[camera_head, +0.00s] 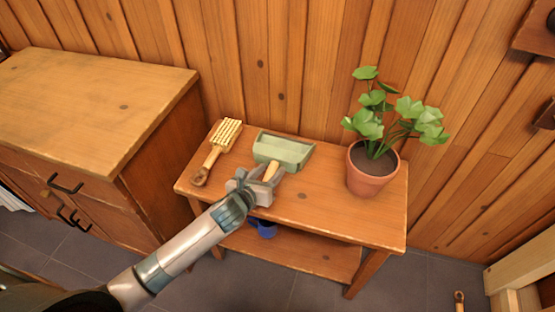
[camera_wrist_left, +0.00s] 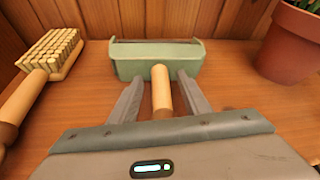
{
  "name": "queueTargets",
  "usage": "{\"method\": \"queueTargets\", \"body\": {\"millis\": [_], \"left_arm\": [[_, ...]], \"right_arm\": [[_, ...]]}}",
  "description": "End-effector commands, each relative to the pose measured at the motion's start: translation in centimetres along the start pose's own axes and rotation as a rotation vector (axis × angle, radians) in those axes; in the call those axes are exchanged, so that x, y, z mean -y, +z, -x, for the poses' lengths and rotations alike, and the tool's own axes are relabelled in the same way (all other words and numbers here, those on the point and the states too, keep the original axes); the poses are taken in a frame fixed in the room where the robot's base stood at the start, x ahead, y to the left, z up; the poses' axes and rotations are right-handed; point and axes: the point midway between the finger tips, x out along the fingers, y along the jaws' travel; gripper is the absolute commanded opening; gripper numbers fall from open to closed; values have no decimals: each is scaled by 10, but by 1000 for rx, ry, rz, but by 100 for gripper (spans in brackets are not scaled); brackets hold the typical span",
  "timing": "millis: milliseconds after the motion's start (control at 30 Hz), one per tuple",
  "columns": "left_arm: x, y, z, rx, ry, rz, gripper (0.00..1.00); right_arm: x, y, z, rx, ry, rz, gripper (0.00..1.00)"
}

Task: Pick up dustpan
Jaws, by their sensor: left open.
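The dustpan (camera_head: 285,151) is pale green with a light wooden handle and lies on the small wooden table (camera_head: 330,218). In the left wrist view the dustpan's pan (camera_wrist_left: 158,60) is straight ahead, with its handle (camera_wrist_left: 161,90) pointing toward me. My left gripper (camera_head: 265,178) is open at the handle. In the left wrist view the fingers of my left gripper (camera_wrist_left: 160,92) stand on either side of the handle, with a gap showing on both sides. My right gripper is not in view.
A brush (camera_head: 215,154) lies left of the dustpan, and also shows in the left wrist view (camera_wrist_left: 42,70). A potted plant (camera_head: 371,172) stands to the right. A wooden cabinet (camera_head: 90,100) is at the left. A blue object (camera_head: 264,229) is on the lower shelf.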

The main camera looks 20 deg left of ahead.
Motion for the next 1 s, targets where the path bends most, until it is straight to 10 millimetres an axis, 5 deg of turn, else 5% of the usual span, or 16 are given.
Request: {"method": "queueTargets", "body": {"millis": [467,633,1000], "left_arm": [[0,0,-1,0,-1,0,43],[0,0,-1,0,-1,0,3],[1,4,0,3,-2,0,0]], "right_arm": [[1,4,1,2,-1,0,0],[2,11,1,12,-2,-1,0],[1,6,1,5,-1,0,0]]}}
